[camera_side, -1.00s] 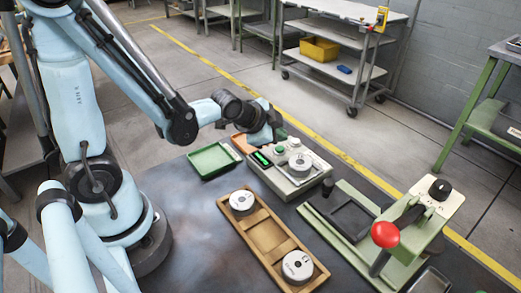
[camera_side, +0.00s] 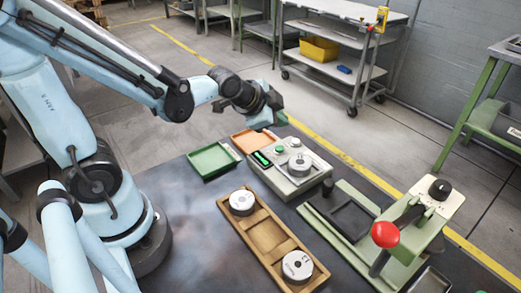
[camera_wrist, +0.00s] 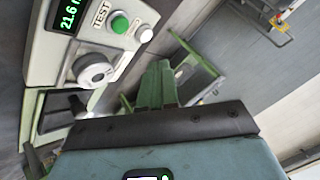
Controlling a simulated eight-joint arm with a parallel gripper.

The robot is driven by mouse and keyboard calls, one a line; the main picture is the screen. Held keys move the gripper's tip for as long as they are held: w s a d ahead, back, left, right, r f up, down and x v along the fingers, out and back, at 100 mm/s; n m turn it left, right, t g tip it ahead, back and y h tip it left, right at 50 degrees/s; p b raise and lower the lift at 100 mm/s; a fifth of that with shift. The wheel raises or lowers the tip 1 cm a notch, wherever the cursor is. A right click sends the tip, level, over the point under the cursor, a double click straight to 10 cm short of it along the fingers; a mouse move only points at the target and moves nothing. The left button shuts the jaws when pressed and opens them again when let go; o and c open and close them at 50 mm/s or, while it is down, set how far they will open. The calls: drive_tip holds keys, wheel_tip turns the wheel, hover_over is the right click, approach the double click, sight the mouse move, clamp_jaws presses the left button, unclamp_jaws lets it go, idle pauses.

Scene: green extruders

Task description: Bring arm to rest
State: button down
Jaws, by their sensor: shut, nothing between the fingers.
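My gripper (camera_side: 275,121) is shut and empty. It hangs in the air behind the test device, above the far edge of the table, touching nothing that I can see. In the wrist view the green closed fingers (camera_wrist: 157,85) show in the middle. The grey test device (camera_side: 298,174) has a green-lit display, a green button and a round white part (camera_side: 300,163) on top. In the wrist view its display (camera_wrist: 72,15) reads about 21.6, next to the TEST button (camera_wrist: 120,23).
A wooden tray (camera_side: 268,235) holds two white round parts (camera_side: 242,201). A green tray (camera_side: 213,160) and an orange tray (camera_side: 249,138) lie at the back. A green press with a red knob (camera_side: 385,234) stands at the right. The table's left front is clear.

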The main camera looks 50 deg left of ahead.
drive_tip(key=s+d+r+n+g+h, duration=0.1)
drive_tip(key=s+d+r+n+g, duration=0.1)
drive_tip(key=s+n, duration=0.5)
drive_tip(key=shift+s+d+r+n, duration=0.35)
drive_tip(key=shift+s+r, duration=0.3)
drive_tip(key=shift+s, duration=0.6)
